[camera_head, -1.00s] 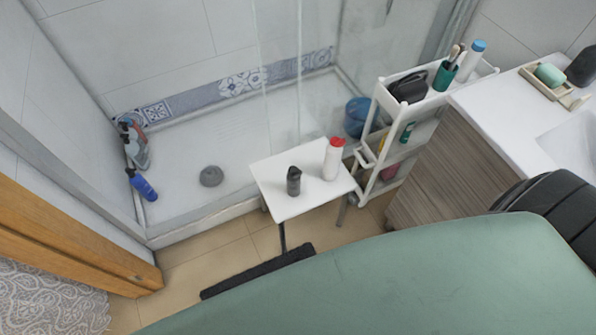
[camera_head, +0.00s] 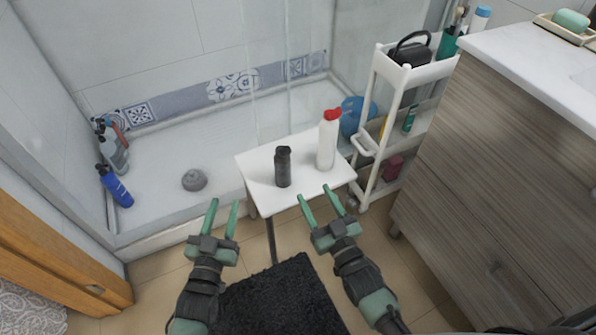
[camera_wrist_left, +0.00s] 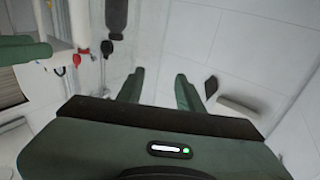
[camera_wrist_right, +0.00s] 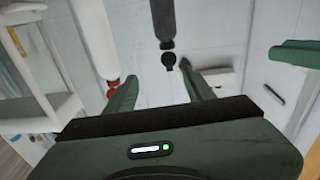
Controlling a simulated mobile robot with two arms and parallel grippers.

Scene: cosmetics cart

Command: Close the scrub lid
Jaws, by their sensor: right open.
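A dark bottle (camera_head: 283,168) and a white bottle with a red cap (camera_head: 327,145) stand upright on a small white table (camera_head: 262,200); I cannot tell for sure which is the scrub. In the right wrist view, a round black lid (camera_wrist_right: 168,61) shows at the end of the dark bottle (camera_wrist_right: 163,22) and seems flipped open. The red cap (camera_wrist_right: 113,87) also shows there. My left gripper (camera_head: 223,204) is open and empty, left of the table's front. My right gripper (camera_head: 315,195) is open and empty, near the table's front edge, apart from both bottles.
A white cart (camera_head: 410,75) with several items stands right of the table, beside a wooden cabinet (camera_head: 490,170). A black mat (camera_head: 275,300) lies in front.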

